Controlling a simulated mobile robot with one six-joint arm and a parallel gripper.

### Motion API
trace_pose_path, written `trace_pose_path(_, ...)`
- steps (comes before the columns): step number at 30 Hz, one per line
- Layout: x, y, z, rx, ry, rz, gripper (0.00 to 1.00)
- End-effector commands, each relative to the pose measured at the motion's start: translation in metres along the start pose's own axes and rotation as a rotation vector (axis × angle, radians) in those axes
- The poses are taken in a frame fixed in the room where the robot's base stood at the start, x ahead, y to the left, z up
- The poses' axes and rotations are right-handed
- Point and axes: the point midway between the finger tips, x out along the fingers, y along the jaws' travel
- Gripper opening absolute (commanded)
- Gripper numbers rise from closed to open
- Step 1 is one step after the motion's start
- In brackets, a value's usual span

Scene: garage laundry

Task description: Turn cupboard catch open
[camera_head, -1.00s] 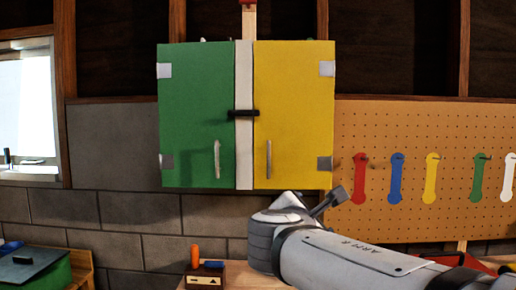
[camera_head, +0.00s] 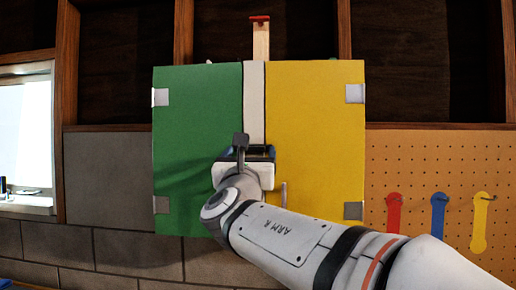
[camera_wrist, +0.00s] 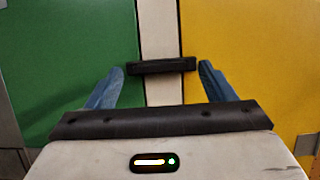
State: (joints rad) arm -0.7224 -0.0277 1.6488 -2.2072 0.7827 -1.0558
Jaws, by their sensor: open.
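The cupboard has a green left door (camera_head: 195,120) and a yellow right door (camera_head: 315,120), both shut, with a white strip (camera_head: 254,100) between them. In the wrist view the dark catch (camera_wrist: 162,66) lies level across the white strip, its ends reaching toward both doors. My gripper (camera_wrist: 162,80) is open, its two blue fingers on either side of the catch, close to its ends. I cannot tell whether they touch it. In the head view my gripper (camera_head: 245,155) stands in front of the strip and hides the catch.
A pale handle (camera_head: 283,194) shows on the yellow door; my arm hides the green door's handle. A pegboard (camera_head: 420,160) with coloured tools hangs at the right. A bright window (camera_head: 27,130) is at the left.

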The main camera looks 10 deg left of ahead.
Motion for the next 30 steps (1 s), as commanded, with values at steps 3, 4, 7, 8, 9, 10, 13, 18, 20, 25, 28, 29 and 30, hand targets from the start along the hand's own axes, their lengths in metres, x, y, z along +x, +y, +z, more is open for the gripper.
trace_pose_path(3,0.0096,-0.0009,0.0008,0.0,0.0,-0.002,0.76)
trace_pose_path(4,0.0106,-0.0008,0.0005,0.0,0.0,-0.002,0.76)
trace_pose_path(7,0.0119,-0.0008,-0.0003,0.0,0.0,-0.001,0.76)
trace_pose_path(8,0.0119,-0.0008,-0.0004,0.0,0.0,-0.001,0.76)
trace_pose_path(9,0.0118,-0.0009,-0.0005,0.0,0.0,-0.001,0.76)
trace_pose_path(10,0.0117,-0.0009,-0.0005,0.001,0.0,-0.001,0.76)
trace_pose_path(13,0.0117,-0.0011,-0.0005,0.001,0.0,-0.002,0.74)
trace_pose_path(18,0.0117,-0.0014,-0.0004,0.001,0.0,-0.002,0.6)
trace_pose_path(20,0.0117,-0.0015,-0.0004,0.001,0.0,-0.002,0.55)
trace_pose_path(25,0.0117,-0.0016,-0.0004,0.001,0.0,-0.002,0.41)
trace_pose_path(28,0.0117,-0.0017,-0.0004,0.0,0.0,-0.003,0.33)
trace_pose_path(29,0.0117,-0.0017,-0.0004,0.001,0.0,-0.003,0.32)
trace_pose_path(30,0.0117,-0.0017,-0.0004,0.001,0.0,-0.003,0.32)
